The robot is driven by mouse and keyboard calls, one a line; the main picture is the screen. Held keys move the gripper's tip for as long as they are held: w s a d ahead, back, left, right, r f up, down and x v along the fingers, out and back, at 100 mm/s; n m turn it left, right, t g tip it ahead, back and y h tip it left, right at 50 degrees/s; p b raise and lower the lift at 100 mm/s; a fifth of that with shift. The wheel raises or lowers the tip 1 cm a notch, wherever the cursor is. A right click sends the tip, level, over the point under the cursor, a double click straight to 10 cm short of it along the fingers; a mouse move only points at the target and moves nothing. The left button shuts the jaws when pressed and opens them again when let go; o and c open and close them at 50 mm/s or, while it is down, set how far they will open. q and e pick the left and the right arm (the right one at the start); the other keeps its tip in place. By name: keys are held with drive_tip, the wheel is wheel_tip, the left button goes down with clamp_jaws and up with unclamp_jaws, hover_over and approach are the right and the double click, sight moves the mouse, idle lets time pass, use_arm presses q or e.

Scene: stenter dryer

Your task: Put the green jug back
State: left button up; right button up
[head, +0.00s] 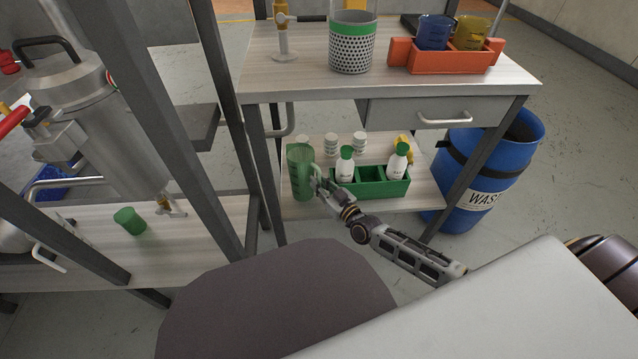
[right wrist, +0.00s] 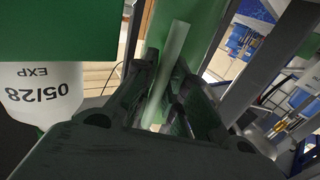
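The green jug (head: 300,172) is upright at the left of the lower shelf, beside the green caddy. My right gripper (head: 317,184) is at the jug's handle, on its right side. In the right wrist view, the fingers of my right gripper (right wrist: 165,85) close in from both sides on the pale green handle (right wrist: 170,65), with the jug's body (right wrist: 200,20) behind it. I cannot tell whether the jug's base touches the shelf. My left gripper is not in view.
The green caddy (head: 372,188) holds white bottles with green caps, close to the gripper. The upper top (head: 300,75) overhangs the shelf. A table leg (head: 268,170) is left of the jug. A blue waste barrel (head: 490,165) stands right.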

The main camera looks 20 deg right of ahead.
drive_tip(key=shift+o, duration=1.3)
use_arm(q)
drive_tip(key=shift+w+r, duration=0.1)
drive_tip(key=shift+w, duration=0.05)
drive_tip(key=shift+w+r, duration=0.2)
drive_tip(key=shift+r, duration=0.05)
use_arm(e)
drive_tip(key=shift+r, duration=0.15)
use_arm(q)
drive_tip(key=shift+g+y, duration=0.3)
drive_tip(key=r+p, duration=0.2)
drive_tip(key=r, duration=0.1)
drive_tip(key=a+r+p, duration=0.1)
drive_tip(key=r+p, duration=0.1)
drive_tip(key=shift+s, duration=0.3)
use_arm(e)
drive_tip(key=v, duration=1.2)
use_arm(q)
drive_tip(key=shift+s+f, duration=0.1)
use_arm(e)
drive_tip(key=shift+a, duration=0.1)
